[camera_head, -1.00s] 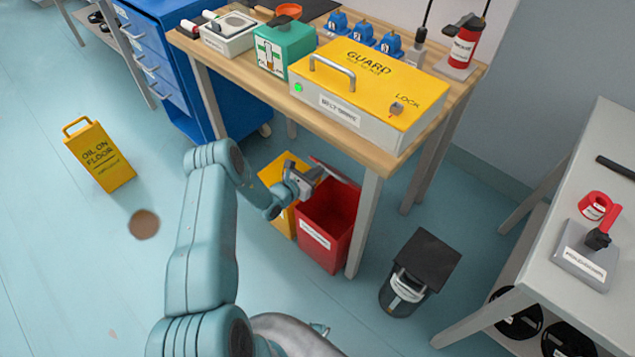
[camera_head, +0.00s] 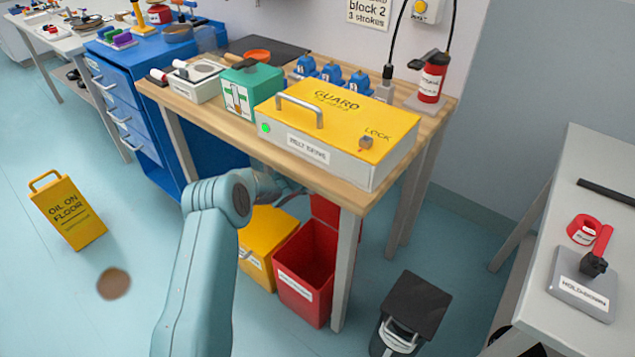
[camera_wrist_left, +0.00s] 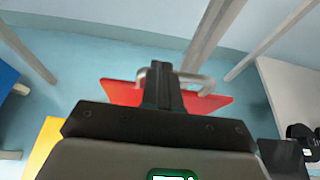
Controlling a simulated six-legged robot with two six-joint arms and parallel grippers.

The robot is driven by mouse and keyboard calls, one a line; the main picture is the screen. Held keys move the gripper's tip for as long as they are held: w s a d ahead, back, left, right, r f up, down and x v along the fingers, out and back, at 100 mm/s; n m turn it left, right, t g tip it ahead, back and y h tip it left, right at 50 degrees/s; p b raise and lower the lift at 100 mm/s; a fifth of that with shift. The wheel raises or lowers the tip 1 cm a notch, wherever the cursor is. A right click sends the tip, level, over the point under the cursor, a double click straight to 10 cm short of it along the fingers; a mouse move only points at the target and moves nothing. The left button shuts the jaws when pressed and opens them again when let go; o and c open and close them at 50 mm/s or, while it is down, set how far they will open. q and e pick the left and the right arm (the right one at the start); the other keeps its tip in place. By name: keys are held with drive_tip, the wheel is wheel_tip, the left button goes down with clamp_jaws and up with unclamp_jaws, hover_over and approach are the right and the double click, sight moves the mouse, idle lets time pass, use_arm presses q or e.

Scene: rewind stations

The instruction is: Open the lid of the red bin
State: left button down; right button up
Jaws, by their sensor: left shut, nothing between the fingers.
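The red bin (camera_head: 306,272) stands under the workbench beside a yellow bin, its mouth uncovered. Its red lid (camera_head: 325,209) stands up at the bin's back edge, partly hidden by the bench. In the left wrist view the red lid (camera_wrist_left: 122,92) has a grey loop handle (camera_wrist_left: 206,80). My left gripper (camera_wrist_left: 160,75) is shut and empty, its fingers overlapping the handle in that view; I cannot tell if they touch it. In the head view the left gripper is mostly hidden under the bench top. My right gripper is not in view.
The workbench (camera_head: 225,128) overhangs my left arm, with its front leg (camera_head: 346,265) right of the red bin. The yellow bin (camera_head: 262,235) is at its left. A black-lidded bin (camera_head: 410,310) stands to the right. A yellow floor sign (camera_head: 68,212) stands left on open floor.

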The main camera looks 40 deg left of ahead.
use_arm(q)
drive_tip(key=shift+w, duration=0.2)
idle(0.3)
drive_tip(key=s, duration=1.3)
drive_tip(key=shift+a+r, duration=0.15)
drive_tip(key=shift+r, duration=0.15)
drive_tip(key=shift+s, duration=0.1)
drive_tip(key=s+d+f+m+g+h+p, duration=0.1)
drive_tip(key=s+d+f+m+g+h, duration=0.15)
drive_tip(key=d, duration=0.45)
drive_tip(key=s+d+f+m+g+h+p, duration=0.2)
drive_tip(key=s+d+m, duration=0.15)
drive_tip(key=d, duration=0.35)
drive_tip(key=s+d+m+g+p, duration=0.3)
drive_tip(key=s+d+m+g, duration=0.1)
drive_tip(key=s+d+m, duration=0.5)
drive_tip(key=s+d+r+m+g+p, duration=0.1)
drive_tip(key=s+d+m+g+p, duration=0.3)
drive_tip(key=s+d+m, duration=0.6)
drive_tip(key=s+m+y, duration=0.1)
drive_tip(key=s+m, duration=0.2)
drive_tip(key=m, duration=0.5)
drive_tip(key=shift+s+r+m+g+p, duration=0.2)
drive_tip(key=shift+s+m+g+p, duration=0.1)
drive_tip(key=shift+s+g, duration=0.05)
